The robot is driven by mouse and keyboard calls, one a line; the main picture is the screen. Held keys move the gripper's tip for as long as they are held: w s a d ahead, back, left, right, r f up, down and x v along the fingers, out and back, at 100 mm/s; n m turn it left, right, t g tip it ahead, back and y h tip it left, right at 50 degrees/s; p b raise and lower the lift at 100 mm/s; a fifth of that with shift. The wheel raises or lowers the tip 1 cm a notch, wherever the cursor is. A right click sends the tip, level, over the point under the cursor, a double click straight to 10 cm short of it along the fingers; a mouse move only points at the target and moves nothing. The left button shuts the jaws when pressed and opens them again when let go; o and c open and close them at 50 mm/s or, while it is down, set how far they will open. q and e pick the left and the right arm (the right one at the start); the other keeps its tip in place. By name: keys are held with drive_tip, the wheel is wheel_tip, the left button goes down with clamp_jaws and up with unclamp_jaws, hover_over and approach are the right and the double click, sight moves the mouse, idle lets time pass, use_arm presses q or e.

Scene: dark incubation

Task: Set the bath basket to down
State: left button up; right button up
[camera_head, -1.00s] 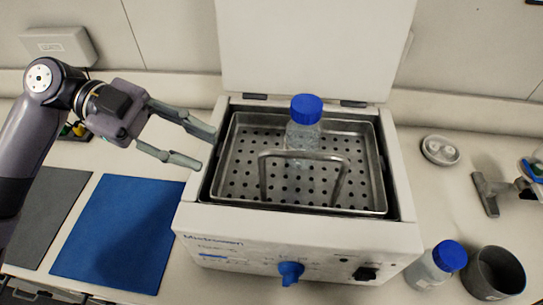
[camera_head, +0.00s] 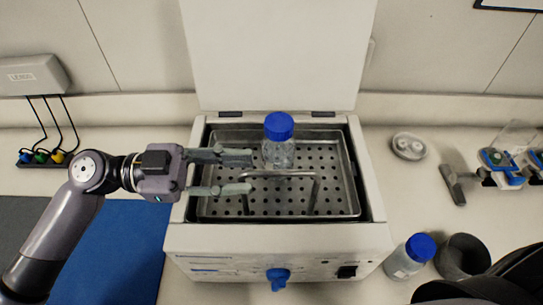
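The bath basket (camera_head: 335,205) is a perforated metal tray inside the opening of the white water bath (camera_head: 205,240). Its rim shows close to the bath's top edge; its exact height is hard to tell. A wire handle (camera_head: 315,190) arches over the basket. A clear bottle with a blue cap (camera_head: 279,126) stands upright in the basket behind the handle. My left gripper (camera_head: 249,173) is open, its fingers reaching over the basket's left part. The upper fingertip is close to the bottle and the lower one near the handle's left side; contact is unclear. My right gripper does not show.
The bath's white lid (camera_head: 278,55) stands open behind. A blue knob (camera_head: 278,278) is on its front. A second blue-capped bottle (camera_head: 408,258) and a dark cup (camera_head: 462,258) stand at right. A blue mat (camera_head: 115,250) lies at left. A dark shape covers the bottom right corner.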

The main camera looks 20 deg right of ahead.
sight(272, 171)
use_arm(q)
drive_tip(key=p+x, duration=0.2)
drive_tip(key=x, duration=0.2)
drive_tip(key=shift+d+r, duration=0.2)
drive_tip(key=shift+d, duration=0.05)
drive_tip(key=shift+s+d+f, duration=0.2)
drive_tip(key=shift+d, duration=0.4)
drive_tip(key=shift+c, duration=0.4)
clamp_jaws()
